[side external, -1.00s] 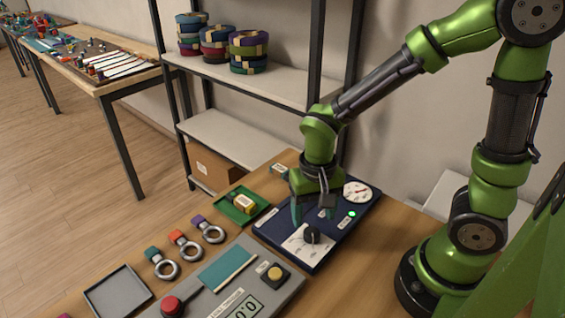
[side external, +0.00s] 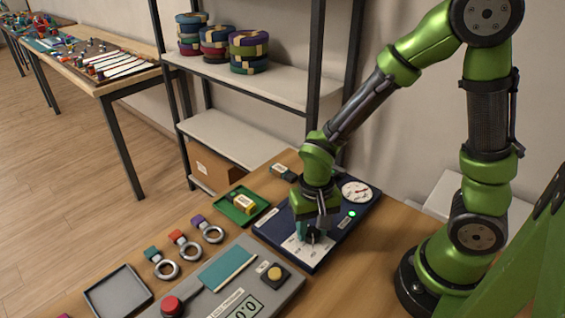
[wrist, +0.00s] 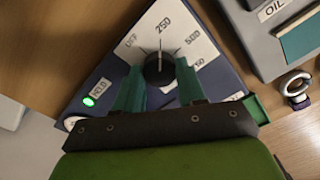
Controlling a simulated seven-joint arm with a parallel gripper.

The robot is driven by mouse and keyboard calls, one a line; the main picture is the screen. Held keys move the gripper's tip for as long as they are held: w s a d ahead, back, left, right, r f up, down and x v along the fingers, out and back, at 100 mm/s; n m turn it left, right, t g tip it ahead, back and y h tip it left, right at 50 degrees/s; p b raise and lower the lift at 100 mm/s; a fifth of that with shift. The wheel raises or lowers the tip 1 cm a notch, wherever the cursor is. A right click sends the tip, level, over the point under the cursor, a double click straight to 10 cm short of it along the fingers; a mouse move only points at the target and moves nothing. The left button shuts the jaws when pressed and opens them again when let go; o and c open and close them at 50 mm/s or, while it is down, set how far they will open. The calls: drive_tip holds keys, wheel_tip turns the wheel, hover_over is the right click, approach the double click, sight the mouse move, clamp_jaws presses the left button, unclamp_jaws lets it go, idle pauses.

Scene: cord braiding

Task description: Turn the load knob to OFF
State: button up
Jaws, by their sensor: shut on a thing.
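The load knob (wrist: 158,72) is a round black knob on a white dial plate (side external: 300,248) of a dark blue panel (side external: 273,231). In the wrist view the plate reads OFF, 250, 500 and what looks like 750. A thin pale pointer line at the knob points up toward 250, with OFF to its left. My gripper (wrist: 159,76) points down over the dial, its two green fingers shut on the knob from either side. In the side view the gripper (side external: 312,236) partly hides the knob.
A green light (side external: 352,213) labelled HOLD is lit on the panel, near a round white gauge (side external: 357,191). A grey console (side external: 210,300) with red and yellow buttons, a green tray (side external: 237,216) and several ring bolts (side external: 188,251) lie to the left.

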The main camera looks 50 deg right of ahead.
sight(312, 231)
drive_tip(key=shift+c, duration=0.7)
drive_tip(key=shift+n, duration=0.4)
drive_tip(key=n, duration=0.2)
drive_tip(key=shift+n, duration=0.4)
drive_tip(key=n, duration=0.5)
drive_tip(key=shift+n, duration=0.3)
drive_tip(key=o, duration=1.1)
drive_tip(key=shift+c, duration=0.2)
drive_tip(key=shift+r, duration=0.1)
wheel_tip(312, 231, up, 17)
